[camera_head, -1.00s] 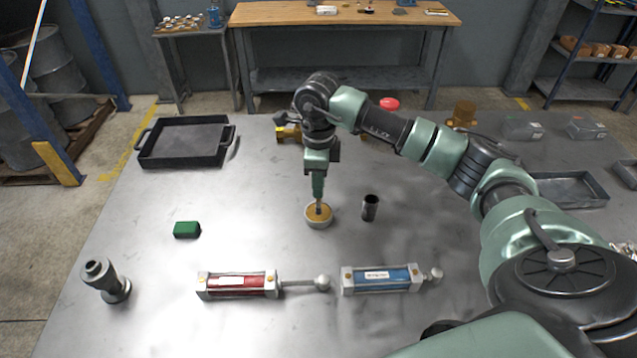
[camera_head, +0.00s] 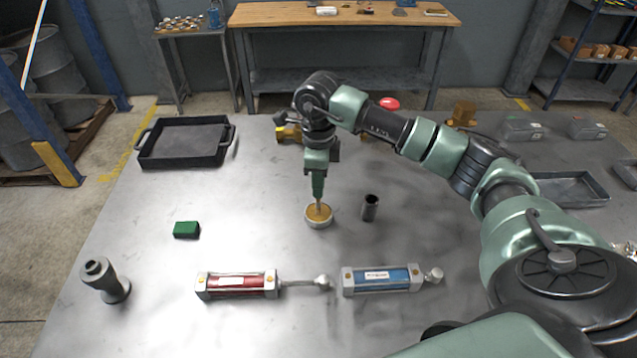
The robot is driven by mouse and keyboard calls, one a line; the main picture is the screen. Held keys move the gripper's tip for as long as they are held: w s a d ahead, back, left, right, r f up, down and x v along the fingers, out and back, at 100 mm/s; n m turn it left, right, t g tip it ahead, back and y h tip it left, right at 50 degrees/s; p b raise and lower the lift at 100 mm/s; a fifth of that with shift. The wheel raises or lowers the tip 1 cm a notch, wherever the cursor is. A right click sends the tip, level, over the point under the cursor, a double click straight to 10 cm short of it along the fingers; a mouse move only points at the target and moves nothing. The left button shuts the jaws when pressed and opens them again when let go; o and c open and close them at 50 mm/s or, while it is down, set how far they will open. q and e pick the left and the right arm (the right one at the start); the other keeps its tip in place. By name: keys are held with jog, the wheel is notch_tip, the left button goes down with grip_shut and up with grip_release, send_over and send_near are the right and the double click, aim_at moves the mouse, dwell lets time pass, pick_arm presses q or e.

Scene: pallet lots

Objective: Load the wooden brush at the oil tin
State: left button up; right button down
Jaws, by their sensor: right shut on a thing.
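The oil tin (camera_head: 319,222) is a small round open tin with amber oil, in the middle of the grey metal table. My right gripper (camera_head: 318,190) points straight down above it and is shut on the wooden brush (camera_head: 318,206). The brush is upright, a thin light-brown stick with its lower end at the oil inside the tin. Whether its bristles are under the oil is too small to tell. My left gripper is not in view.
A dark cup (camera_head: 370,207) stands right of the tin. A red cylinder (camera_head: 240,284) and a blue cylinder (camera_head: 380,279) lie in front. A green block (camera_head: 187,230), a grey fitting (camera_head: 105,279) and a black tray (camera_head: 184,143) are on the left. A grey tray (camera_head: 568,188) is at right.

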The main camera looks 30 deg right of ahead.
jog(key=shift+r+p, duration=2.05)
jog(key=shift+r, duration=1.45)
